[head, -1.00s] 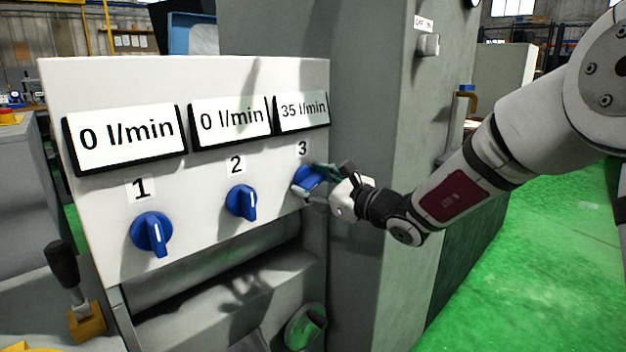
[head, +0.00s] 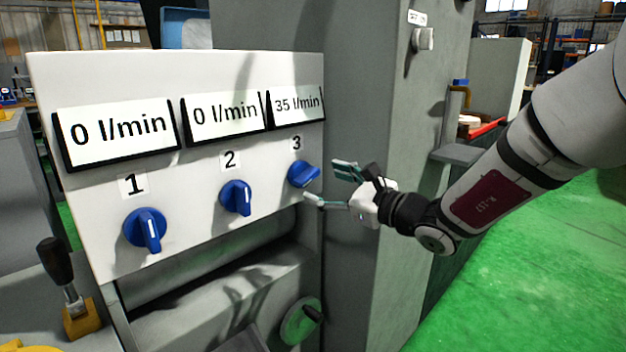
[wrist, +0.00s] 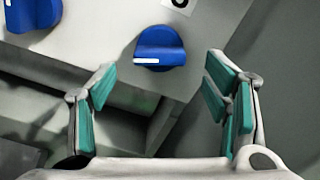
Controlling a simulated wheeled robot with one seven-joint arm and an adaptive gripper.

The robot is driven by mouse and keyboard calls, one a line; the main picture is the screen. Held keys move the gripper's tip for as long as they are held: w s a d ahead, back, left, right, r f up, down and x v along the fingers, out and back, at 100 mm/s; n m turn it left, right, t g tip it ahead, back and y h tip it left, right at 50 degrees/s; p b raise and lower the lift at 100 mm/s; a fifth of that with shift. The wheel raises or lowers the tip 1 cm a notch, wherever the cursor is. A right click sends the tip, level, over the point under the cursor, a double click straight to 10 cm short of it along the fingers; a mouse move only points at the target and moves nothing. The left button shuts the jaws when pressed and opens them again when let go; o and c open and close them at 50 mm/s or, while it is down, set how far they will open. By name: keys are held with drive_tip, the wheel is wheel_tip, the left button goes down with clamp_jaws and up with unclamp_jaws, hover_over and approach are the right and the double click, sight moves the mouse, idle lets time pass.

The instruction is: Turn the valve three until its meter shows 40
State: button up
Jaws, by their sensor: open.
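Valve three (head: 302,174) is a blue knob under the label 3 on the white panel (head: 75,230). Its handle is turned, pointing toward the right in the head view. Its meter (head: 297,104) reads 35 l/min. My gripper (head: 329,184) is open and empty, just right of the knob and apart from it. In the wrist view the knob (wrist: 160,48) lies ahead, beyond and between the spread fingers, with its white mark toward the left.
Valve one (head: 145,228) and valve two (head: 236,197) have handles pointing down; their meters (head: 115,130) and (head: 222,118) both read 0 l/min. A grey machine column (head: 375,120) stands right of the panel. A black-handled lever (head: 56,265) is at the lower left.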

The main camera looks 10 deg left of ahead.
drive_tip(key=v, duration=0.6)
